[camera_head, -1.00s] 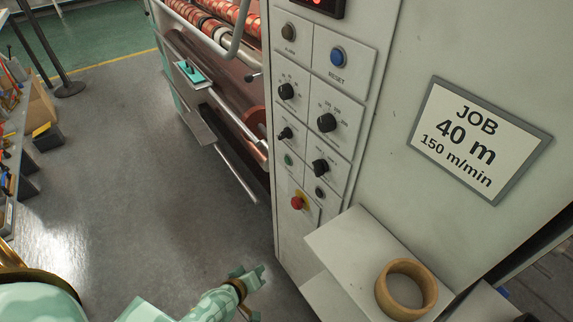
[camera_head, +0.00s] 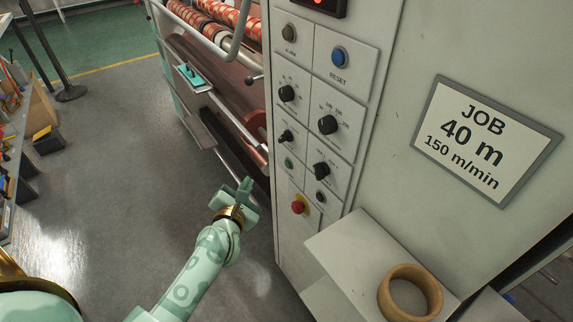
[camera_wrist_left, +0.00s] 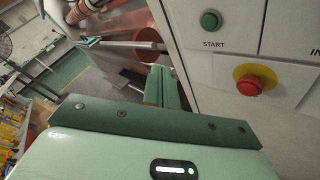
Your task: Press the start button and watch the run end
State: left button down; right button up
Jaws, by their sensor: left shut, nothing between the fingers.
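The green start button (camera_head: 288,162) sits low on the control panel (camera_head: 322,95) of the machine. In the left wrist view the button (camera_wrist_left: 210,20) shows above the label START. My left gripper (camera_head: 245,185) is shut and empty, in front of the machine, left of and a little below the button in the head view. In the left wrist view its green fingers (camera_wrist_left: 160,86) point toward the machine, apart from the button. A red emergency button on a yellow ring (camera_head: 298,207) sits below the start button. My right gripper is not in view.
A blue reset button (camera_head: 338,56) and several black knobs share the panel. A job sign (camera_head: 486,140) reads 40 m, 150 m/min. A tan ring (camera_head: 410,292) lies on a shelf (camera_head: 345,250) at lower right. Grey floor (camera_head: 110,170) left of the machine is clear.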

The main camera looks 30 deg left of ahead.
aim_at(287, 164)
pick_arm(q)
jog(key=shift+w+d, duration=0.1)
jog(key=shift+w, duration=0.05)
jog(key=w+d+b, duration=0.2)
jog(key=w+d, duration=0.2)
jog(key=w, duration=0.3)
jog(key=shift+w+d, duration=0.2)
dwell(2.1)
jog(key=shift+w+d, duration=0.2)
jog(key=shift+w, duration=0.15)
jog(key=shift+w+d, duration=0.2)
jog(key=shift+w, duration=0.1)
dwell(0.6)
jog(key=shift+s+a, duration=0.1)
jog(key=shift+s, duration=0.05)
jog(key=shift+s+a+p, duration=0.3)
jog(key=shift+s, duration=0.25)
dwell(0.3)
